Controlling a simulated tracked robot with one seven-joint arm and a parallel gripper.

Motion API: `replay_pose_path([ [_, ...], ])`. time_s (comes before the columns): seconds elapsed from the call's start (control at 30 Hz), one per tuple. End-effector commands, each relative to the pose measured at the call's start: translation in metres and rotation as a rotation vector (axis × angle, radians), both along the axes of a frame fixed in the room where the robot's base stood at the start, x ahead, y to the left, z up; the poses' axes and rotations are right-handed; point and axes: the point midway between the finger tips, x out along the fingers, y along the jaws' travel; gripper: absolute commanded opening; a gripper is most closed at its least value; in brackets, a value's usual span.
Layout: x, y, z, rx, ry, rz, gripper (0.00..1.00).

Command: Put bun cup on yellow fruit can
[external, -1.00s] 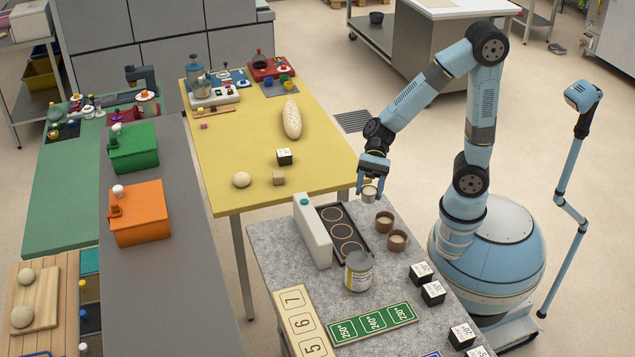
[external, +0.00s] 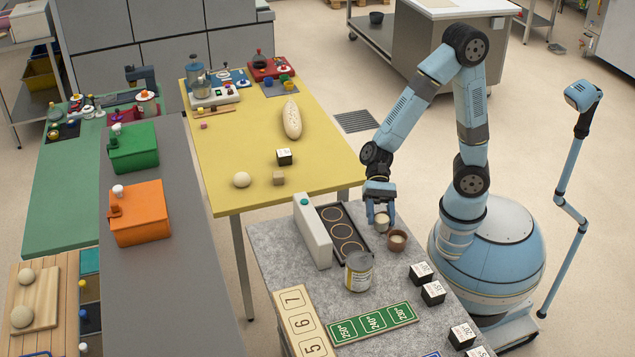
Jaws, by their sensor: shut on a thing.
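My gripper (external: 380,198) points down over the right part of the grey felt table and is shut on a small pale cup (external: 382,221), seemingly the bun cup. The held cup covers the place of one brown cup, so I cannot tell whether it touches it. Another brown cup (external: 397,241) with pale filling stands just in front and to the right. The yellow fruit can (external: 359,272), a pale-topped can with a yellow label band, stands upright on the felt, nearer the camera and left of my gripper. Its top is clear.
Green number plates (external: 372,324) lie in front of the can. Several black-and-white cubes (external: 433,293) line the right edge. A yellow table (external: 250,130) lies behind.

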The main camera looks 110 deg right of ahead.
Motion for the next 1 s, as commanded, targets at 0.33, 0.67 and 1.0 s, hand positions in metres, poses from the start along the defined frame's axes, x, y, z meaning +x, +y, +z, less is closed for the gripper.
replay_pose_path([
  [0.33, 0.037, 0.009, -0.029, 0.002, 0.004, 0.0, 0.25],
  [0.67, 0.061, 0.016, -0.059, 0.002, 0.001, -0.001, 0.25],
  [1.0, 0.069, 0.018, -0.077, 0.002, 0.003, 0.0, 0.25],
])
